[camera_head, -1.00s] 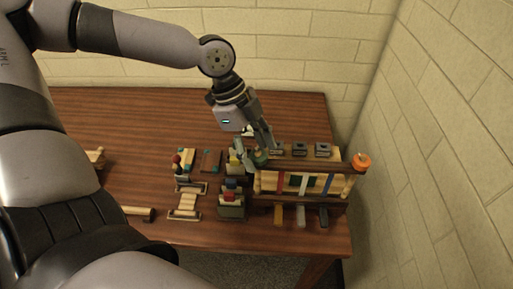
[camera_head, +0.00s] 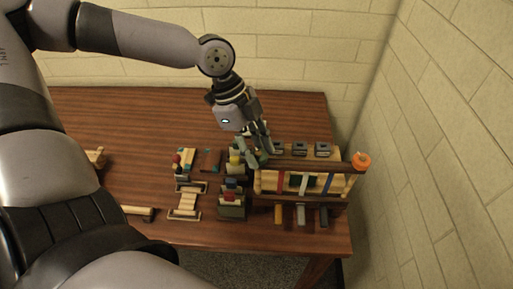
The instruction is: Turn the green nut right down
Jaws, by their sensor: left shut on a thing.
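The green nut (camera_head: 262,158) is a small dark green piece at the left end of the wooden rack (camera_head: 285,162), partly hidden by my fingers. My left gripper (camera_head: 258,155) points down over it from above, with its fingers shut on the nut. An orange nut (camera_head: 361,161) sits on top of the post at the rack's right end. How far the green nut stands above the wood is too small to tell. My right gripper is not in view.
Red, white and blue strips hang on the rack's front. Several dark blocks (camera_head: 322,149) sit along its back. Left of it stand small holders with coloured pieces (camera_head: 232,184) and a slatted wooden piece (camera_head: 187,201). The wooden table (camera_head: 130,130) is clear at back left. A brick wall is close on the right.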

